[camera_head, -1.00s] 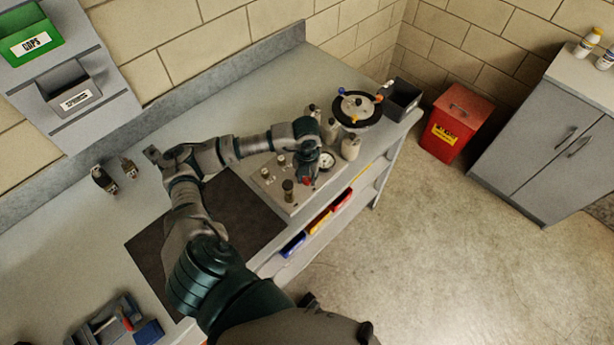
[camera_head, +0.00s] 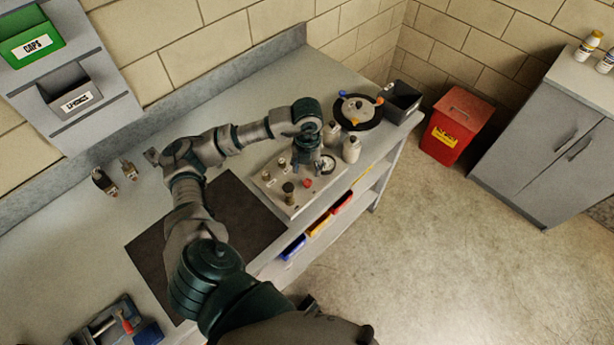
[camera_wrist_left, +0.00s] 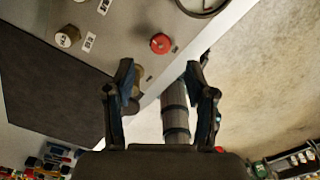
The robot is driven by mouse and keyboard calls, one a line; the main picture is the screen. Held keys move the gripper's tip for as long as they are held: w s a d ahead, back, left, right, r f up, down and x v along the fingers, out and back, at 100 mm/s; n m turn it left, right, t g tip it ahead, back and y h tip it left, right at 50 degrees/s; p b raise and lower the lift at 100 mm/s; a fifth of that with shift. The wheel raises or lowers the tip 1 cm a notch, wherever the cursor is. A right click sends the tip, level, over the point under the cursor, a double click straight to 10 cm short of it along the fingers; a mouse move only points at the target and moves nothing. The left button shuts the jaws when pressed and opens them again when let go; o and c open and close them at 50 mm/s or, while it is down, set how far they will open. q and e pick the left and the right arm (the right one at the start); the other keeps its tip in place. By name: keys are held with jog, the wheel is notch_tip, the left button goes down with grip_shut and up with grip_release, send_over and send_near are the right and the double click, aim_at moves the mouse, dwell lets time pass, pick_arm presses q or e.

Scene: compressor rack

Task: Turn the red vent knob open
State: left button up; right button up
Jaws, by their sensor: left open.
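The red vent knob (camera_head: 307,183) is a small round knob on the grey compressor panel (camera_head: 294,207), near the pressure gauge. In the left wrist view the red knob (camera_wrist_left: 160,43) lies beyond the fingertips, roughly midway between them, and nothing touches it. My left gripper (camera_head: 303,168) hangs over the panel just behind the knob in the head view. In the left wrist view its two fingers (camera_wrist_left: 160,72) are spread apart with the knob outside them. My right gripper is in neither view.
A gauge (camera_head: 327,165), a dark post (camera_head: 288,189) and labelled small knobs (camera_wrist_left: 67,37) crowd the panel. Pale bottles (camera_head: 351,149) stand behind it. A dark mat (camera_head: 235,215) lies left. Coloured bins (camera_head: 293,247) sit below the bench edge.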

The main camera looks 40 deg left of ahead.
aim_at(307, 182)
pick_arm(q)
notch_tip(307, 182, up, 5)
jog(key=shift+f, duration=0.1)
dwell(0.6)
